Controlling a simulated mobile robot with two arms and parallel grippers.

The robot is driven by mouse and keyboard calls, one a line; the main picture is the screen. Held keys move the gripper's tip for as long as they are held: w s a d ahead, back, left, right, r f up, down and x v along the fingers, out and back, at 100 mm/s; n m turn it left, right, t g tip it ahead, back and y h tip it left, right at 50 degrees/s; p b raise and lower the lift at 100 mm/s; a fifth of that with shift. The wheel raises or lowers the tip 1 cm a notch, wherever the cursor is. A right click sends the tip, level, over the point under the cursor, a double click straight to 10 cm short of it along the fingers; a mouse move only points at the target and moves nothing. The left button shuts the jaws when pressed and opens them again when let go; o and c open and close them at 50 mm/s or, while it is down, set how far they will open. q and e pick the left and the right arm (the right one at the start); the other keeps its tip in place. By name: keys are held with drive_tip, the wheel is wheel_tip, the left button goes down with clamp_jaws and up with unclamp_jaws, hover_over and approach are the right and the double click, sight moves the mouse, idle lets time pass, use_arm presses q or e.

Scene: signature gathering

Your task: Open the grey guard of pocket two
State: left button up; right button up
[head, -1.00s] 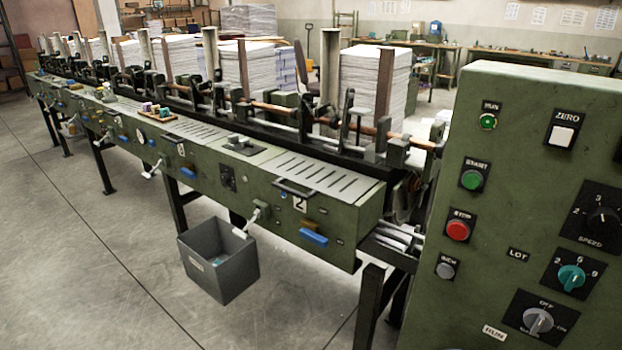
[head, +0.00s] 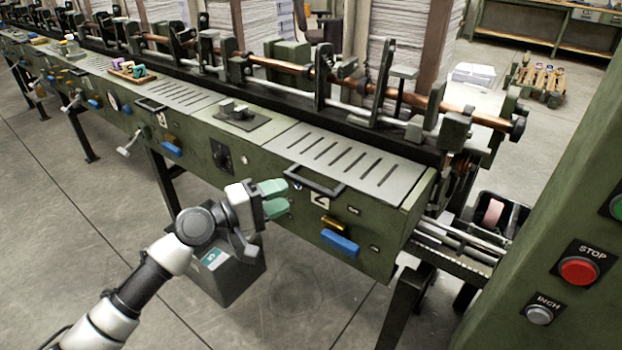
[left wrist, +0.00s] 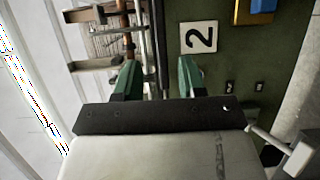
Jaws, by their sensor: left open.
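The grey slotted guard (head: 345,158) of pocket two lies flat on top of the green housing, closed. Its black handle (head: 312,183) juts from the front edge, above the white plate marked 2 (head: 320,200). My left gripper (head: 276,197) is open and empty, its green fingers just left of the handle and pointing towards it. In the left wrist view the plate marked 2 (left wrist: 199,38) is beyond the fingers, and a dark bar, apparently the handle, shows between the two fingers (left wrist: 158,76). I see no contact. My right gripper is not in view.
A blue handle (head: 340,243) and a brass piece (head: 331,224) are on the housing front below the number plate. A grey bin (head: 228,280) stands on the floor under my left arm. Copper rod and brackets run behind the guard. The control panel (head: 560,250) stands at right.

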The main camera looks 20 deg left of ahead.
sight(306, 186)
use_arm(q)
drive_tip(key=p+x, duration=0.1)
drive_tip(key=x, duration=0.5)
drive_tip(key=shift+w+a, duration=0.1)
drive_tip(key=shift+w, duration=0.15)
drive_tip(key=shift+w+d+f, duration=0.1)
drive_tip(key=shift+w+d, duration=0.35)
drive_tip(key=shift+c, duration=0.6)
clamp_jaws()
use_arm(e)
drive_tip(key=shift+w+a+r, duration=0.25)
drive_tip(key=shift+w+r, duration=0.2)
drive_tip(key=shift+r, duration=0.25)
